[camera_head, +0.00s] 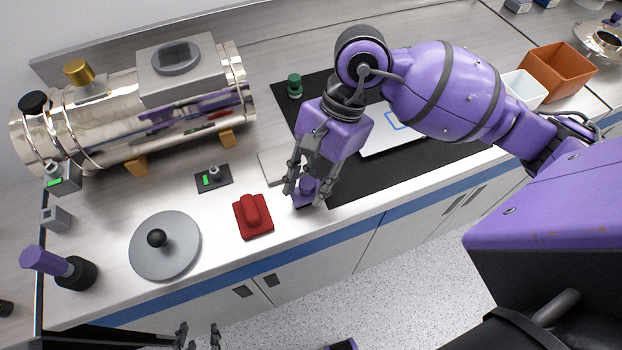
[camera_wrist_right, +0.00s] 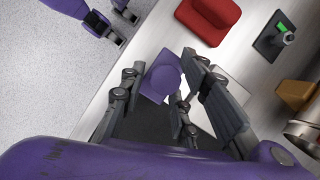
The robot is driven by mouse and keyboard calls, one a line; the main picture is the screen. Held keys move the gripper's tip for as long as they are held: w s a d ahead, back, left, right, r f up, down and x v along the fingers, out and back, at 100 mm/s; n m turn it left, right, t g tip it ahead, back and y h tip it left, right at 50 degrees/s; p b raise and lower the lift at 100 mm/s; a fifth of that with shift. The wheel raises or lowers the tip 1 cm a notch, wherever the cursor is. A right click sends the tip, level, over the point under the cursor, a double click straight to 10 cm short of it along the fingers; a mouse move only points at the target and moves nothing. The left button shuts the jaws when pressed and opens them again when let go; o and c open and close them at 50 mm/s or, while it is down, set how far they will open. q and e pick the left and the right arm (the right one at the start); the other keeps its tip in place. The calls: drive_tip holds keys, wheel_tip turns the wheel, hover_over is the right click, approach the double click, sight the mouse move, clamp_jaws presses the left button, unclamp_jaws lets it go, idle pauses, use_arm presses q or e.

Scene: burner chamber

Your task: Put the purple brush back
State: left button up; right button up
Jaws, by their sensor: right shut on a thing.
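The purple brush (camera_head: 305,193) has a knob-like handle on a flat base, and it also shows in the right wrist view (camera_wrist_right: 162,78). My right gripper (camera_head: 304,184) is shut on it from above, with fingers on both sides of the handle in the wrist view (camera_wrist_right: 158,92). The brush is at the counter's front, by the left edge of the black mat. I cannot tell whether its base touches the counter. My left gripper (camera_head: 198,338) is at the bottom edge of the head view, in front of the counter, with its fingers apart and empty.
A red brush (camera_head: 253,216) lies just left of the purple one. Further left are a grey round lid (camera_head: 165,245) and a purple-handled tool (camera_head: 58,265). A shiny metal chamber (camera_head: 150,110) stands behind. The black mat (camera_head: 395,180) holds a laptop-like white panel (camera_head: 392,138).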

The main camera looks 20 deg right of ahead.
drive_tip(key=shift+f, duration=0.4)
drive_tip(key=o, duration=1.2)
drive_tip(key=shift+r, duration=0.3)
drive_tip(key=v, duration=1.2)
drive_tip(key=shift+r, duration=0.15)
